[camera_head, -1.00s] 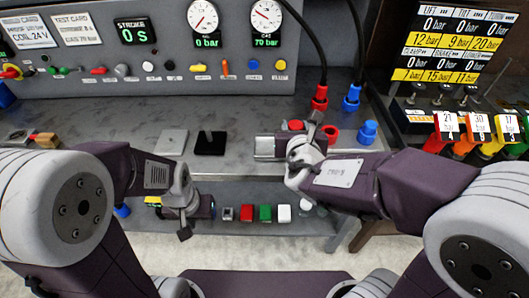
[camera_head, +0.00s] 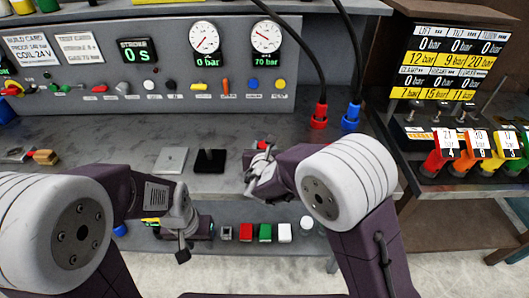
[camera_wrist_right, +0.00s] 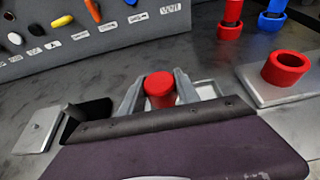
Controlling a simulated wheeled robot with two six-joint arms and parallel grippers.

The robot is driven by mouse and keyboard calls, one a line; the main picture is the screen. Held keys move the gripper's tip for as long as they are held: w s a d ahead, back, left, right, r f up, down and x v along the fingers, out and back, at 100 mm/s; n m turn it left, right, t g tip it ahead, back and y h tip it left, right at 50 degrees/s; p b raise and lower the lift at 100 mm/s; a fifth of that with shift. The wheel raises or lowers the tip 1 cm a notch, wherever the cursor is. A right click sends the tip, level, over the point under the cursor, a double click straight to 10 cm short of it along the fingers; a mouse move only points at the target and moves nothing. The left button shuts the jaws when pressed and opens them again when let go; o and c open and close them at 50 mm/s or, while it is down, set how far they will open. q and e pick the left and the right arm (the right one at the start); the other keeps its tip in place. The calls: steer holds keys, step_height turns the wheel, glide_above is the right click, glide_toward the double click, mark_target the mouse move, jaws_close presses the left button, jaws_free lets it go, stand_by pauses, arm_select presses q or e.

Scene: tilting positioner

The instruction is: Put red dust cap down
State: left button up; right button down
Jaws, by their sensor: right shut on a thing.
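The red dust cap (camera_wrist_right: 160,90) is a short red cylinder between the two fingers of my right gripper (camera_wrist_right: 158,92) in the right wrist view. The gripper is shut on it. In the head view my right gripper (camera_head: 258,165) is over the bench top, right of a black plate, with a bit of red showing at it. I cannot tell whether the cap touches the bench. My left gripper (camera_head: 183,250) hangs low in front of the bench's front edge. Its fingers are too small and dark to read.
A grey plate (camera_head: 171,160) and the black plate (camera_head: 210,161) lie on the bench (camera_head: 100,135). A hollow red fitting (camera_wrist_right: 287,68) stands on a pale block at right in the wrist view. Red (camera_head: 319,117) and blue (camera_head: 351,118) hose connectors stand behind. A gauge panel (camera_head: 150,70) backs the bench.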

step_height(320, 180, down, 2)
steer(key=shift+w+f, duration=0.1)
steer(key=shift+f, duration=0.05)
steer(key=shift+f+b, duration=0.15)
steer(key=shift+b, duration=0.15)
steer(key=c, duration=0.9)
jaws_free()
steer(key=shift+r+p, duration=0.45)
steer(key=shift+p, duration=0.05)
steer(key=v, duration=1.2)
steer(key=shift+f, duration=0.2)
